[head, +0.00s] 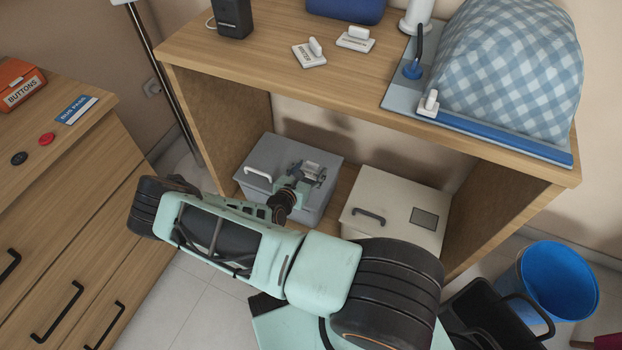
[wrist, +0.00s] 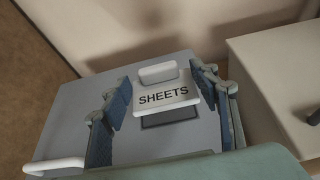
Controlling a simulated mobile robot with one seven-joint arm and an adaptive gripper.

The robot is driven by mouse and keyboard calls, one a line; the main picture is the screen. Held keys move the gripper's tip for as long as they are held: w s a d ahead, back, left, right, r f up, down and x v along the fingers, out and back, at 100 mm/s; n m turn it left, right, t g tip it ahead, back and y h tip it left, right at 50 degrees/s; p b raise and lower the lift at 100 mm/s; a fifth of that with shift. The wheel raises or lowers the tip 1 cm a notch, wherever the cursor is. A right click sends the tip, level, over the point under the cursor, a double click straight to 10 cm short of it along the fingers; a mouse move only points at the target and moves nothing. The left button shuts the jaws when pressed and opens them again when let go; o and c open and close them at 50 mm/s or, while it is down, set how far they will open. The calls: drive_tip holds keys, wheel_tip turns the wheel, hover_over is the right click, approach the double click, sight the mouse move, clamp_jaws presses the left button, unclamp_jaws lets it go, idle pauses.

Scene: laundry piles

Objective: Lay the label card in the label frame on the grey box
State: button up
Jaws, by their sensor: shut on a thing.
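The grey box (head: 262,158) stands on the left of the shelf under the table, with a white handle on its lid. In the wrist view, my gripper (wrist: 163,94) is shut on the white label card (wrist: 165,101), which reads SHEETS and has a raised grip block. The dark label frame (wrist: 171,120) on the grey lid (wrist: 75,120) shows just below the card in the picture; the card covers part of it. I cannot tell whether the card touches the lid. In the head view, my gripper (head: 308,171) is over the right part of the lid and hides the frame.
A cream box (head: 388,232) with a dark frame (head: 425,218) stands close to the right. Table sides flank the shelf, and the tabletop (head: 245,60) overhangs behind. Other label cards (head: 309,55) (head: 356,39) (head: 428,103) lie above. A blue bin (head: 556,282) stands at right.

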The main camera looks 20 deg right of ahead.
sight(310, 171)
drive_tip(key=w+f, duration=0.1)
drive_tip(key=w+d+f+b, duration=0.1)
drive_tip(key=shift+f, duration=0.4)
drive_tip(key=shift+f+b, duration=0.75)
drive_tip(key=shift+f, duration=0.75)
drive_tip(key=shift+f, duration=0.15)
drive_tip(key=o, duration=0.8)
drive_tip(key=shift+o, duration=0.2)
drive_tip(key=shift+s+a+r, duration=0.1)
drive_tip(key=shift+r, duration=0.25)
drive_tip(key=p+v, duration=0.4)
drive_tip(key=v, duration=0.7)
drive_tip(key=shift+s+a, duration=0.2)
